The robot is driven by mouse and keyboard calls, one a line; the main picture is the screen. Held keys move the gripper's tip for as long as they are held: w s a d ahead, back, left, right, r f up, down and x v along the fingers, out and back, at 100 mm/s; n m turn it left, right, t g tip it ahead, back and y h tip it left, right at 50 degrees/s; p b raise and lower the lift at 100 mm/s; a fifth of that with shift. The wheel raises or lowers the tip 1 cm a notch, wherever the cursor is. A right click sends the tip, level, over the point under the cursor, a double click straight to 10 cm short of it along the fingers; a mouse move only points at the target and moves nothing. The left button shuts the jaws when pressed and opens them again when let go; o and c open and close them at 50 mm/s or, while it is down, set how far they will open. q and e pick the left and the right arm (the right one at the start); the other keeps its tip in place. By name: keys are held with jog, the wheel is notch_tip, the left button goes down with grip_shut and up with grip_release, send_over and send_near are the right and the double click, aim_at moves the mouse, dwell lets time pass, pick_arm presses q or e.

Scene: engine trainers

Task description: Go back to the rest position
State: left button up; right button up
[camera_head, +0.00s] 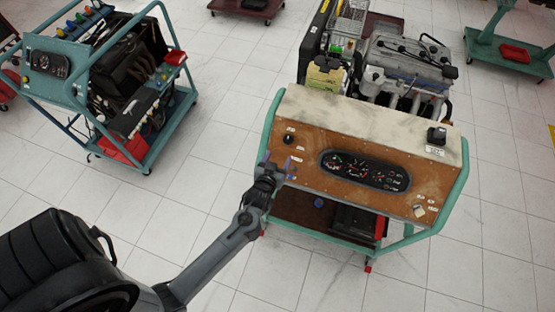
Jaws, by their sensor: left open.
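My left gripper (277,162) is at the end of my left arm, which comes in from the lower left. Its fingers are apart and I see nothing between them. It is at the left front of the near engine trainer (310,172), close to the left part of its brown panel and green frame. I cannot tell whether it touches the trainer. My right gripper is not in view.
The near trainer carries a gauge cluster (365,171) and an engine (408,65). A second teal trainer (60,68) stands at the upper left. A green stand (507,48) is at the upper right. Tiled floor (205,140) between the two trainers is clear.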

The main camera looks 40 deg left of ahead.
pick_arm(q)
jog(key=s+d+r+m+g+h+p, duration=0.3)
jog(key=s+r, duration=0.5)
jog(key=s, duration=0.3)
jog(key=s+d+r+m+g+h+p, duration=0.3)
jog(key=s+d+r+g+p, duration=0.3)
jog(key=s, duration=0.5)
notch_tip(320, 180, up, 3)
jog(key=shift+d+f+m, duration=0.15)
jog(key=shift+d+m, duration=0.35)
jog(key=shift+d, duration=0.4)
jog(key=shift+c, duration=0.5)
